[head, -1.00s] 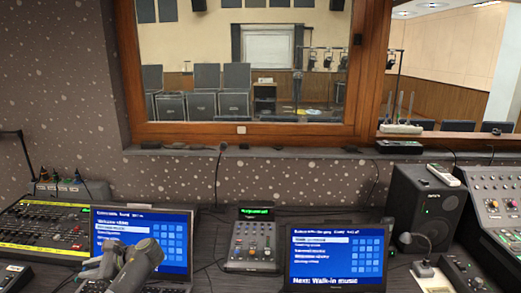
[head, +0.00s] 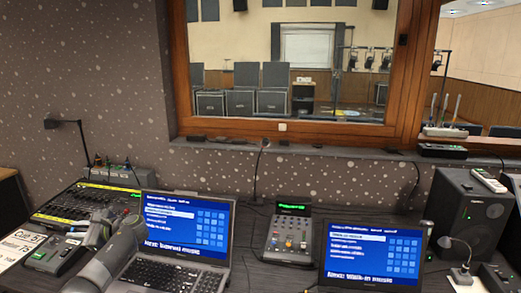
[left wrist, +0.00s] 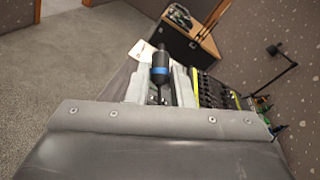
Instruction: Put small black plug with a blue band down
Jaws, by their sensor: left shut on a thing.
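The small black plug with a blue band (left wrist: 160,70) is held between the two fingers of my left gripper (left wrist: 160,82) in the left wrist view. A thin dark part of it points back toward the gripper's palm. In the head view my left gripper (head: 98,232) is left of the left laptop, near the yellow-edged mixer's front. The plug cannot be made out in the head view. I cannot tell its height above the desk. My right gripper is in neither current view.
The left laptop (head: 185,225) stands open beside my left arm. The yellow-edged mixer (head: 85,205), a small grey box (head: 52,254) and a white card (head: 18,246) lie to the left. A fader unit (head: 290,235) stands between the laptop and a right screen (head: 372,255).

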